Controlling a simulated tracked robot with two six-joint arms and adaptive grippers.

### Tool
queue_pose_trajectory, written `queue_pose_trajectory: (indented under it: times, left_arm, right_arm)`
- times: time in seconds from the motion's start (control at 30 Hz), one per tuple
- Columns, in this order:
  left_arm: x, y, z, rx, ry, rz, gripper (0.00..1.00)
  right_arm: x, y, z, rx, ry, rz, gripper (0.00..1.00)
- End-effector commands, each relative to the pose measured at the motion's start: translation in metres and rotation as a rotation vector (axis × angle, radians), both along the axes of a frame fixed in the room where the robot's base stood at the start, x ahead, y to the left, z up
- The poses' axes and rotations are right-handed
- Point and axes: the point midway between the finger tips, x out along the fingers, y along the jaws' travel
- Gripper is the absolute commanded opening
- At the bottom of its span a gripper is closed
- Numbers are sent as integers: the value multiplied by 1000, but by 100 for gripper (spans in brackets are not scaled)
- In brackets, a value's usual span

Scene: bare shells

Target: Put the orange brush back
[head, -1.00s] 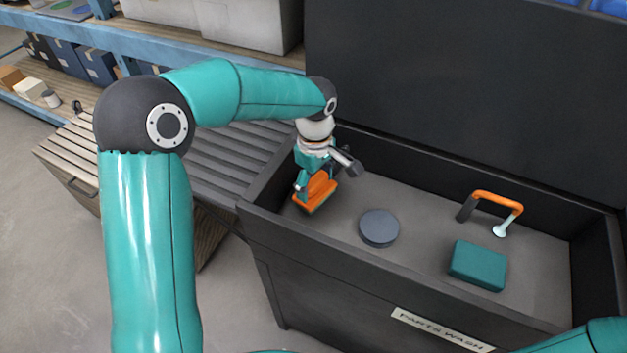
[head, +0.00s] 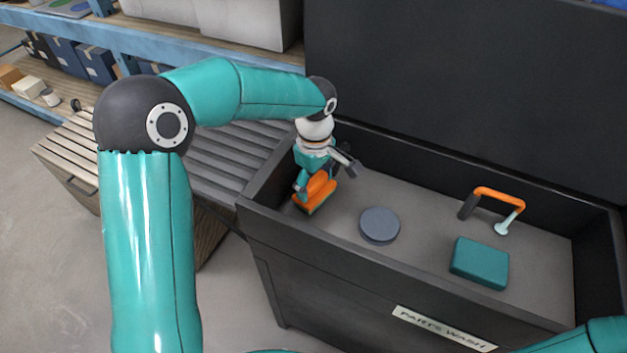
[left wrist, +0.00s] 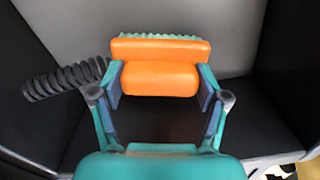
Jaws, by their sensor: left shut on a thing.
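The orange brush (head: 317,196) is at the left end of the black parts wash basin (head: 300,242), low near its floor. My left gripper (head: 310,184) is shut on it. In the left wrist view the brush (left wrist: 160,66) lies between the two fingers of my left gripper (left wrist: 162,88), with teal bristles along its far edge. I cannot tell whether the brush touches the basin floor. My right gripper is not in view; only a bit of my right arm shows at the lower right.
In the basin are a dark round disc (head: 379,226), a teal block (head: 479,262) and an orange-handled spout (head: 498,195). The raised black lid (head: 470,90) stands behind. A slatted bench (head: 225,150) and a blue shelf (head: 160,45) are at left.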

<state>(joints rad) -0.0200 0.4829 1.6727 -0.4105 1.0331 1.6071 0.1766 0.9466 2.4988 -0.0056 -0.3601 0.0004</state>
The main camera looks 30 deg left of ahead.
Motion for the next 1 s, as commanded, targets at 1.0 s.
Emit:
queue_pose_trajectory:
  times: [1.0]
  left_arm:
    - [0,0,-6,0,0,0,42]
  right_arm:
    - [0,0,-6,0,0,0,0]
